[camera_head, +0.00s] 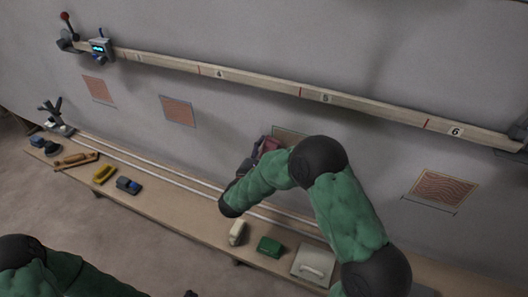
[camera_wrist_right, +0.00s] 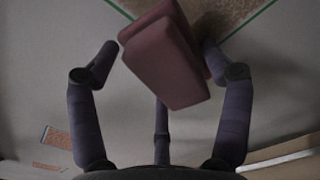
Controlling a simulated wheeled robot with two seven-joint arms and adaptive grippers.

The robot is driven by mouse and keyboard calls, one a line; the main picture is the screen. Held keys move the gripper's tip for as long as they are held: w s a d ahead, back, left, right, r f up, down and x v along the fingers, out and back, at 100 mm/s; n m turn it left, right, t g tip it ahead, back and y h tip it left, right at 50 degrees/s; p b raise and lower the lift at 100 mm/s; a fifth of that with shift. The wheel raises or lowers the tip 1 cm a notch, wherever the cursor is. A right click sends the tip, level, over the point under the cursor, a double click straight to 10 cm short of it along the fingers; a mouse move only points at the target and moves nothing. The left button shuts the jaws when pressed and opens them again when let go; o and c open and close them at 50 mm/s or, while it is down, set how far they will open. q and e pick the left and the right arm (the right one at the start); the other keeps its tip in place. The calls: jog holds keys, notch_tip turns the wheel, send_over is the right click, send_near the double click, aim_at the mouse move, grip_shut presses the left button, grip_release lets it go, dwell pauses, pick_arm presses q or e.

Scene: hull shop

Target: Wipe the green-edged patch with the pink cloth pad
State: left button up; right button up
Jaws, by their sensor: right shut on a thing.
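The pink cloth pad (camera_wrist_right: 165,55) is a dark pink block between the fingers of my right gripper (camera_wrist_right: 160,58), which is shut on it. In the head view the pad (camera_head: 268,145) and right gripper (camera_head: 250,160) show small at the wall, partly behind my right arm. The green-edged patch (camera_wrist_right: 228,12) is brownish and speckled, at the top of the wrist view, partly behind the pad. In the head view only a strip of this patch (camera_head: 290,132) shows above my arm. I cannot tell whether the pad touches it. My left arm is at the lower left, its gripper out of sight.
Other reddish patches (camera_head: 178,111) (camera_head: 98,89) (camera_head: 444,187) are on the grey wall. A numbered rail (camera_head: 260,86) runs above them.

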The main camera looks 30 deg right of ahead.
aim_at(266, 140)
jog(key=shift+b+x, duration=0.3)
jog(key=shift+x, duration=0.65)
dwell(0.5)
jog(key=shift+s+d, duration=1)
jog(key=shift+s, duration=0.15)
jog(key=shift+s+d+r, duration=1)
jog(key=shift+s+d, duration=2.8)
jog(key=shift+s, duration=0.7)
jog(key=shift+w+a+b, duration=0.4)
jog(key=shift+w+a, duration=1.2)
jog(key=shift+w, duration=0.3)
jog(key=shift+w+a+b, duration=0.35)
jog(key=shift+w+a, duration=1.3)
jog(key=shift+w, duration=0.25)
jog(key=shift+w+a+b, duration=0.4)
jog(key=shift+w+a, duration=1.2)
jog(key=shift+w, duration=0.3)
jog(key=shift+d+r+p, duration=0.1)
jog(key=shift+r+p, duration=0.4)
jog(key=shift+r, duration=0.35)
